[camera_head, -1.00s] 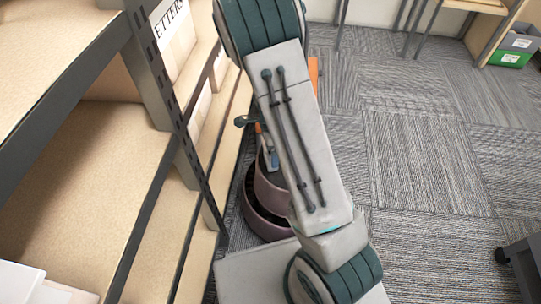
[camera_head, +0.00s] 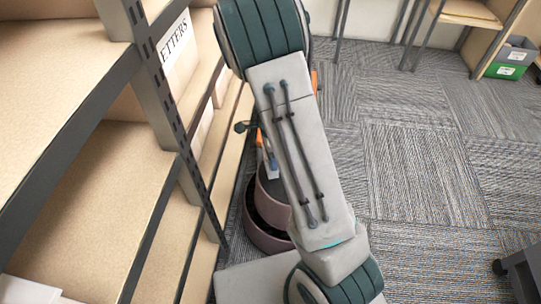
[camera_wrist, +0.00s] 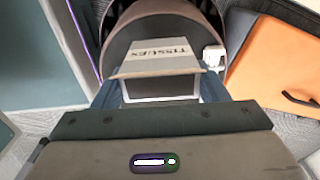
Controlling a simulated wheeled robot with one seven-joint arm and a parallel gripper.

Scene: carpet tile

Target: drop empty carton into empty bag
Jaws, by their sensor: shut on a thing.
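A small pale carton marked TISSUES (camera_wrist: 158,64) is between the blue fingers of my gripper (camera_wrist: 160,90) in the wrist view. The gripper is shut on it. The carton's lettered face is up and its near side looks dark grey. An orange thing with a dark strap (camera_wrist: 272,62) lies at the right of the wrist view; it may be the bag, but its opening does not show. A sliver of orange (camera_head: 314,80) shows beside my arm in the head view.
A mauve round container (camera_head: 268,238) stands on the carpet beside the tan shelf unit (camera_head: 85,195) at left. A grey and green box (camera_head: 510,60) sits at the far right. Open carpet (camera_head: 410,190) lies to the right of my arm.

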